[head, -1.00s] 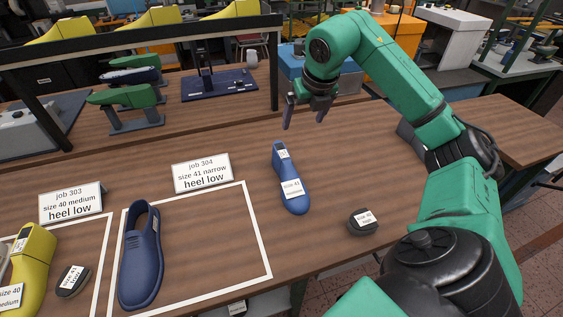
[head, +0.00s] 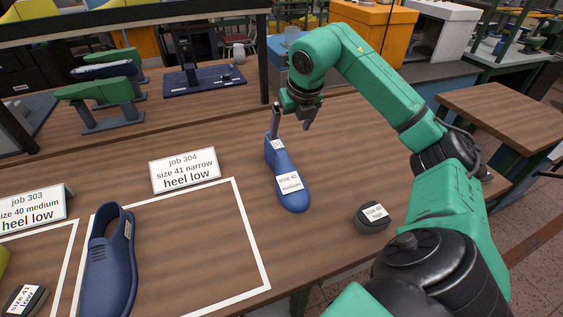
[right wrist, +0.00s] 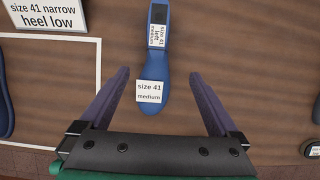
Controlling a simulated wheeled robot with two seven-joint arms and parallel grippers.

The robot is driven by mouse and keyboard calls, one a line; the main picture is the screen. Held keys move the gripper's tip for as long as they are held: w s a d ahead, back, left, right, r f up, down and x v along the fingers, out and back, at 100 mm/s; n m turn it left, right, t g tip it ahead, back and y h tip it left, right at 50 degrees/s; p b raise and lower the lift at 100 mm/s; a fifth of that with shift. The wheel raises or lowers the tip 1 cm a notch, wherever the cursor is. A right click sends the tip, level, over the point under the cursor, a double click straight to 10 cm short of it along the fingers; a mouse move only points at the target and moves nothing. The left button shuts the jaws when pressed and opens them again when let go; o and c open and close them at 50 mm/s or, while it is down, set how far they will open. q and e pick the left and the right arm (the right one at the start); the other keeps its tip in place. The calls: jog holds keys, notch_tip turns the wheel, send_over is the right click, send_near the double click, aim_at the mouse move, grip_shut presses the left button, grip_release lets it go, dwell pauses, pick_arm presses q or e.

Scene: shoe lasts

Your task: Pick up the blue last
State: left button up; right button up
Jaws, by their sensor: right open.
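The blue last (head: 288,182) lies on the wooden table right of the job 304 outline, with a white label reading size 41 medium. In the right wrist view the blue last (right wrist: 153,67) lies ahead, between the lines of the two fingers. My right gripper (head: 291,122) is open and empty, close to the last's far, raised end; I cannot tell whether it touches. Its two dark fingers also show in the right wrist view (right wrist: 161,98), spread wide on either side. My left gripper is not in view.
A dark heel piece (head: 373,216) labelled size 41 lies right of the last. A blue shoe (head: 107,262) stands in the white outline at left, behind it the job 304 sign (head: 185,170). Another heel piece (head: 24,298) lies at the lower left. Table around the last is clear.

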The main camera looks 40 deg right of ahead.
aim_at(281, 151)
jog(key=p+x, duration=0.1)
jog(key=x, duration=0.3)
jog(key=p+x, duration=0.2)
jog(key=x, duration=0.2)
jog(key=p+x, duration=0.1)
jog(key=x, duration=0.3)
jog(key=shift+w+a+f, duration=0.1)
jog(key=shift+w+a, duration=0.15)
jog(key=shift+w, duration=0.05)
jog(key=shift+w+f, duration=0.1)
jog(key=shift+f, duration=0.3)
grip_shut()
jog(key=shift+d+r, duration=0.1)
